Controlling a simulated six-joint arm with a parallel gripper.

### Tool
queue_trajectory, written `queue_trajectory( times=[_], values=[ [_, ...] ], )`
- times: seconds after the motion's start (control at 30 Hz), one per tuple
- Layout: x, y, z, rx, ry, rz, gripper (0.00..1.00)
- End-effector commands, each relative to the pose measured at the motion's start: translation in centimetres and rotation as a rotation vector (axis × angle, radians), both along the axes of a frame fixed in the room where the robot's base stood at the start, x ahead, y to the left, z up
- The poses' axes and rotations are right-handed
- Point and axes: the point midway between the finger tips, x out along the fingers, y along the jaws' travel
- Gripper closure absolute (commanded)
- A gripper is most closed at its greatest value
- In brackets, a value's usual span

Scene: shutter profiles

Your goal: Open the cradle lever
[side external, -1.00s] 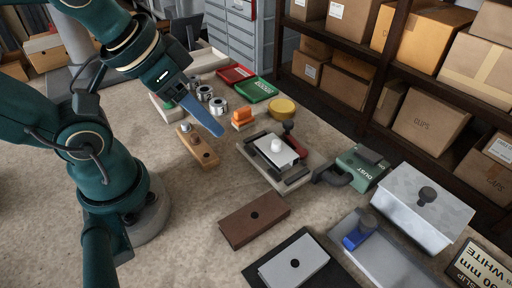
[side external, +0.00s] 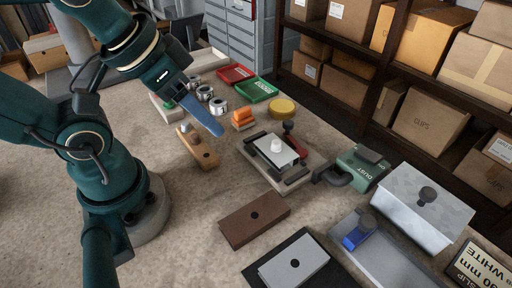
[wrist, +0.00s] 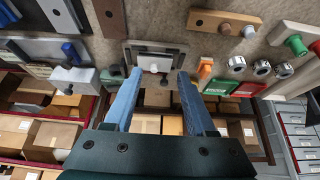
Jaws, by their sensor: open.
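The cradle (side external: 252,155) is a pale grey block on the bench with dark bars, holding a light plate topped by a white knob. Its lever (side external: 299,147) is red with a dark round knob and stands at the cradle's far right side. The cradle (wrist: 128,46) also shows ahead of the fingertips in the wrist view, where I cannot make out the lever clearly. My gripper (side external: 212,122) has blue fingers and is above the bench, left of the cradle and apart from it. In the wrist view my gripper (wrist: 158,73) is open, with nothing held.
A green dust box with a black handle (side external: 361,168) is close to the cradle's right. An orange block (side external: 242,118) and a yellow disc (side external: 282,106) are behind it. A brown block (side external: 254,214) lies in front. A wooden block with pegs (side external: 200,149) is left, with bare bench between.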

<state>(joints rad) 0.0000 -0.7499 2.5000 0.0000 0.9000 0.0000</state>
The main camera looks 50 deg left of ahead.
Motion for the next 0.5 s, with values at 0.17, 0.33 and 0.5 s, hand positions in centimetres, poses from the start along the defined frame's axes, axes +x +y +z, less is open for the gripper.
queue_trajectory(
  times=[0.17, 0.33, 0.5],
  values=[
    [0.0, 0.0, 0.0, 0.0, 0.0, -0.001, 0.39],
    [-0.2, 0.0, 0.1, 0.04, 0.012, -0.074, 0.39],
    [1.7, 0.0, 3.2, 0.134, -0.004, -0.247, 0.39]
  ],
)
